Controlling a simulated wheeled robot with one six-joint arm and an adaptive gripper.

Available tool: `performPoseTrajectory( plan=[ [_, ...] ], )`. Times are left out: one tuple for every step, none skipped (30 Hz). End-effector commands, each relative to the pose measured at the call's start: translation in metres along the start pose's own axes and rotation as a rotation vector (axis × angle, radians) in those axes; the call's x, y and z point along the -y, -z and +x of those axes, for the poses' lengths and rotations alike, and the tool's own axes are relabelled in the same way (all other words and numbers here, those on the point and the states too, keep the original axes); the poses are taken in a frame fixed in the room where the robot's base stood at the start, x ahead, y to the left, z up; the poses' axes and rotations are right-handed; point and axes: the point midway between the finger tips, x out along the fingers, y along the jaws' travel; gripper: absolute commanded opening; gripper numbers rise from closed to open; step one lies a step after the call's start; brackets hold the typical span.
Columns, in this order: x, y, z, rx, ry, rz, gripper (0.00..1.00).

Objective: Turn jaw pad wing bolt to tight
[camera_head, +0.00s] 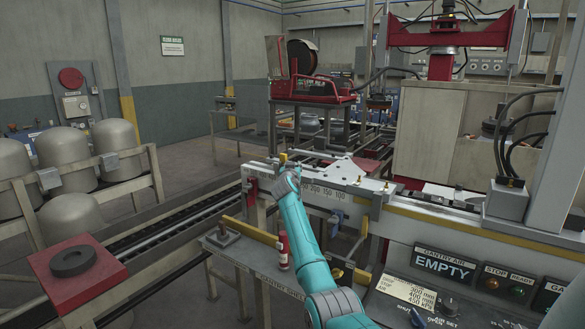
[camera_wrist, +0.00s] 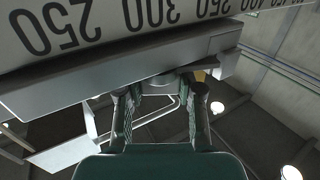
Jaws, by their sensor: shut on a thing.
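In the wrist view my gripper (camera_wrist: 160,92) has its two dark ribbed fingers on either side of a small grey part, held at the underside of a pale scaled beam (camera_wrist: 90,72). The part sits where the jaw pad wing bolt would be, but its wings and turn angle are not clear. In the head view my teal arm reaches up to the same scaled beam (camera_head: 335,192), and the arm hides the gripper and the bolt.
A control panel with an EMPTY sign (camera_head: 440,264) is at the lower right. A red stand with a black ring (camera_head: 73,261) and grey cylinders (camera_head: 64,152) are at the left.

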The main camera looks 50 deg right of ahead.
Motion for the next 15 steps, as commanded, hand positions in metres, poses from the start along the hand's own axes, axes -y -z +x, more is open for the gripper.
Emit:
performPoseTrajectory(
  plan=[
    [0.0014,-0.0041,0.0,0.007,-0.021,-0.002,0.01],
    [0.0014,-0.0042,0.0,0.007,-0.035,-0.003,0.01],
    [0.0015,-0.004,-0.0001,0.007,-0.054,-0.002,0.01],
    [0.0017,-0.0038,-0.0001,0.006,-0.068,-0.002,0.01],
    [0.0015,-0.0038,-0.0001,0.006,-0.083,-0.003,0.01],
    [0.0012,-0.0034,0.0,0.006,-0.102,-0.002,0.01],
    [0.0009,-0.0038,0.0001,0.006,-0.116,-0.003,0.01],
    [0.0005,-0.0043,0.0001,0.007,-0.132,-0.003,0.01],
    [0.0005,-0.0038,0.0001,0.006,-0.15,-0.002,0.01],
    [0.0004,-0.0039,0.0002,0.006,-0.164,-0.002,0.01],
    [0.0006,-0.0036,0.0001,0.006,-0.178,-0.002,0.01],
    [0.0006,-0.0041,0.0,0.006,-0.195,-0.002,0.01],
    [0.0004,-0.0043,0.0,0.006,-0.209,-0.001,0.01],
    [0.0004,-0.004,0.0001,0.006,-0.221,-0.002,0.01],
    [0.0,-0.0039,0.0002,0.006,-0.238,-0.001,0.01]
  ],
)
